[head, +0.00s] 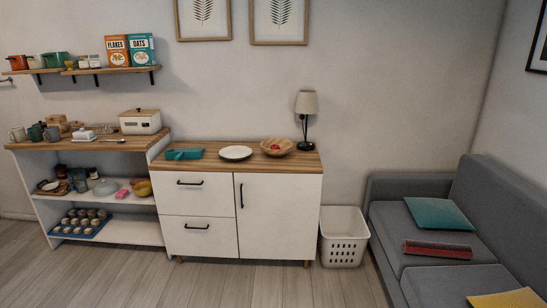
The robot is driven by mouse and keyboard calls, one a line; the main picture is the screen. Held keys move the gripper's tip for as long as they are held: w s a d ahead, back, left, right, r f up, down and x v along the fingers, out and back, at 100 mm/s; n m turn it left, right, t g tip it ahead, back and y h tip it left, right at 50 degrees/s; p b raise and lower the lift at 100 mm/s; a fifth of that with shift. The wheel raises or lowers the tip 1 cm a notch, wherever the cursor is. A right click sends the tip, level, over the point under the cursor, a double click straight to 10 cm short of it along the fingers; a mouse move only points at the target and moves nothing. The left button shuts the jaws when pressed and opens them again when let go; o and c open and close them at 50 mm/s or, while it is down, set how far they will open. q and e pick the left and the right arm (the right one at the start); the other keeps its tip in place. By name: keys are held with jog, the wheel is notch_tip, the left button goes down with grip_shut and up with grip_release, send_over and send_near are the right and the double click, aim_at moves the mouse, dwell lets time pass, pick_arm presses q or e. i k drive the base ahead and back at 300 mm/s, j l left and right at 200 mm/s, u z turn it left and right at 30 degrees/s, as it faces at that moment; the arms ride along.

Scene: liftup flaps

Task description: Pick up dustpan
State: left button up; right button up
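A teal object (183,154) lies flat near the left end of the wooden top of the white cabinet, against the wall side. It looks like the dustpan, but it is too small to be sure. It rests apart from the white plate (236,153) to its right. Neither of my grippers shows in the head view, and nothing is seen holding the teal object.
The white cabinet (203,208) also bears a wooden bowl (277,147) and a lamp (306,104). A loaded shelf unit (105,231) stands left. A white basket (344,241) and grey sofa (416,188) stand right. The wooden floor (250,288) in front is clear.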

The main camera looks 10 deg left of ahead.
aim_at(175, 154)
jog(key=i+l+u, duration=0.15)
jog(key=i+u, duration=0.2)
jog(key=i, duration=0.2)
jog(key=i+l+u, duration=0.25)
jog(key=i+u, duration=0.15)
jog(key=i+l+u, duration=0.35)
jog(key=i+l, duration=0.3)
jog(key=i, duration=0.35)
jog(key=u, duration=0.05)
